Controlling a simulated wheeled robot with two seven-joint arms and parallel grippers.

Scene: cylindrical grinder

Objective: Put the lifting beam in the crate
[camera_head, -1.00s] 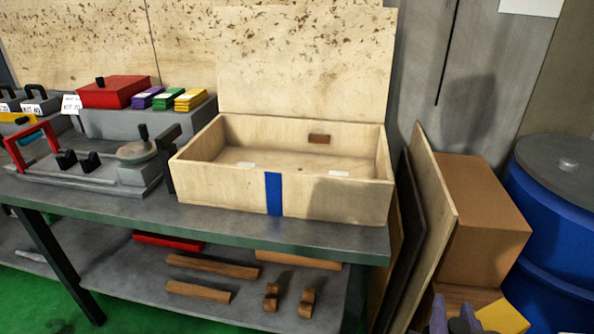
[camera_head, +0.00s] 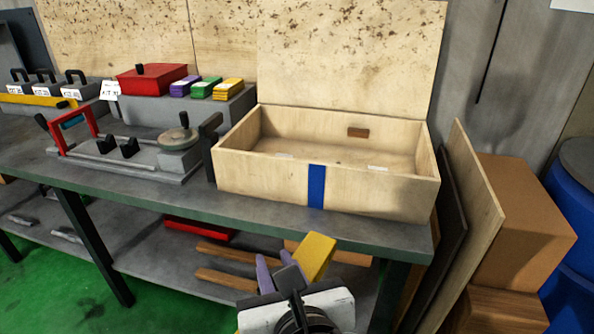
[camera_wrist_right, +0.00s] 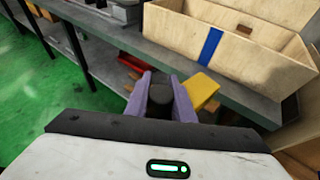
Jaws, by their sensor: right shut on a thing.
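The yellow lifting beam (camera_head: 318,255) is at my right gripper (camera_head: 276,264), low in the middle of the head view. In the right wrist view, the gripper's purple fingers (camera_wrist_right: 163,88) are shut around a dark part, with the yellow beam (camera_wrist_right: 203,88) just to the right. The rest of the beam is hidden by the gripper. The open wooden crate (camera_head: 260,178) with a blue stripe stands on the bench, beyond and above the held beam in the picture. It also shows in the right wrist view (camera_wrist_right: 185,35). My left gripper is not in view.
The bench (camera_head: 130,197) has a front edge between my gripper and the crate. A grey fixture (camera_head: 110,158) with a red handle stands left of the crate. A red box (camera_head: 150,80) is behind it. Leaning boards (camera_head: 478,225) and a cardboard box (camera_head: 525,215) are on the right.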

